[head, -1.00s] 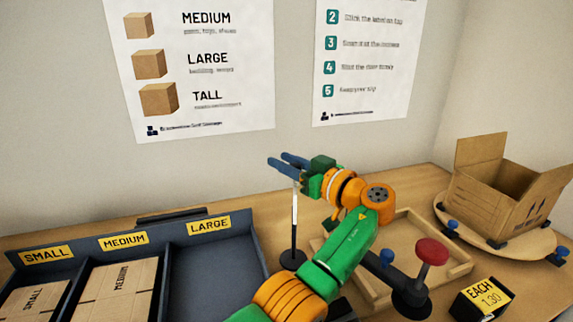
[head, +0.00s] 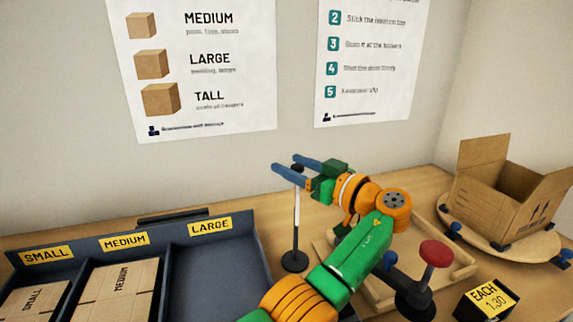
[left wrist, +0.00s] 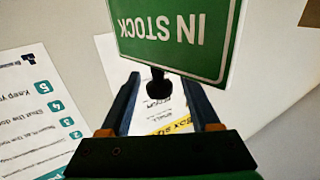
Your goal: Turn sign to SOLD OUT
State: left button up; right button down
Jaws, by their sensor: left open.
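The sign (head: 296,215) shows almost edge-on in the head view, as a thin upright strip on a post with a round black base (head: 294,261). In the left wrist view the sign's green face (left wrist: 170,35) reads IN STOCK, upside down in that picture. A black knob (left wrist: 159,84) sits at the sign's edge. My left gripper (head: 284,164) is at the top of the sign. Its blue fingers (left wrist: 162,95) are open, one on each side of the knob, with gaps showing. My right gripper is not in view.
A dark bin rack (head: 262,245) stands at left, with flat cartons in SMALL and MEDIUM and LARGE empty. A wooden tray (head: 462,268), a red-topped post (head: 435,253), a price block (head: 487,299) and an open carton (head: 510,195) on a round board (head: 545,243) fill the right.

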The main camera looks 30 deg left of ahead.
pick_arm(q)
jog(key=v, duration=0.5)
